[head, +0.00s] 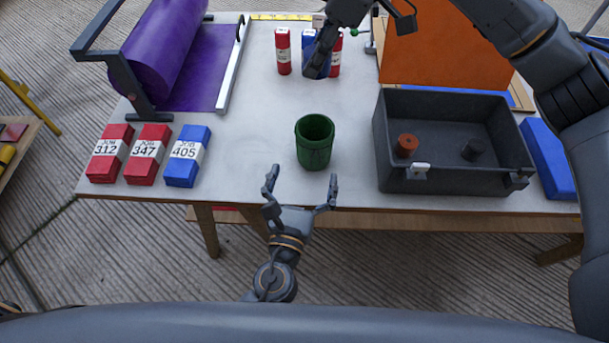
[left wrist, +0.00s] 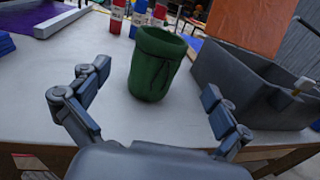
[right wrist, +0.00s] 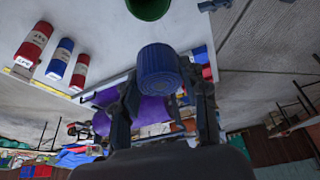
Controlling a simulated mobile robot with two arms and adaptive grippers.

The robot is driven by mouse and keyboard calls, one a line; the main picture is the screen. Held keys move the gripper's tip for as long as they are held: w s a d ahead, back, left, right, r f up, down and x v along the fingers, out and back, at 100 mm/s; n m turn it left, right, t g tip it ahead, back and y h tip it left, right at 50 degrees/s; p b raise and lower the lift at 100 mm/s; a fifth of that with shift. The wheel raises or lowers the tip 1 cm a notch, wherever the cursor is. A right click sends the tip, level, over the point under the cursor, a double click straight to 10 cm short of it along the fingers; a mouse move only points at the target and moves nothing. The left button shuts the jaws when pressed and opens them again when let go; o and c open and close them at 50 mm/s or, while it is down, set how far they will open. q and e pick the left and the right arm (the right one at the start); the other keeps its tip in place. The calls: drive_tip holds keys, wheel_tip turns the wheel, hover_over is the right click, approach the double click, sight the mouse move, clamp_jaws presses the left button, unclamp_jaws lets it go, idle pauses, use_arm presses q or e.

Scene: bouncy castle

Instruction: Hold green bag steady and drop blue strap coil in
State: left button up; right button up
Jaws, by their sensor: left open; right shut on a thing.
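The green bag (head: 315,143) stands upright and open-topped near the table's front middle. It also shows in the left wrist view (left wrist: 156,65), beyond and between my left fingers. My left gripper (head: 302,182) is open and empty at the table's front edge, just short of the bag and not touching it. My right gripper (head: 318,62) is at the table's back, behind the bag. It is shut on the blue strap coil (right wrist: 160,75), which is clear between the fingers in the right wrist view. In the head view my gripper partly covers the coil.
Red rolls (head: 283,50) stand at the back near the held coil. Labelled red and blue blocks (head: 147,155) lie at the front left. A dark grey bin (head: 440,183) is right of the bag. A purple roll (head: 163,50) is back left. The table around the bag is clear.

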sight(318, 123)
use_arm(q)
drive_tip(key=w, duration=0.3)
drive_tip(key=w+d, duration=0.1)
drive_tip(key=w, duration=0.3)
drive_tip(key=w+d, duration=0.1)
drive_tip(key=w, duration=0.3)
drive_tip(key=shift+w, duration=0.2)
drive_tip(key=c, duration=1.5)
use_arm(e)
wheel_tip(318, 123, down, 13)
drive_tip(key=o, duration=1.2)
drive_tip(key=shift+o, duration=0.2)
drive_tip(key=v, duration=1.2)
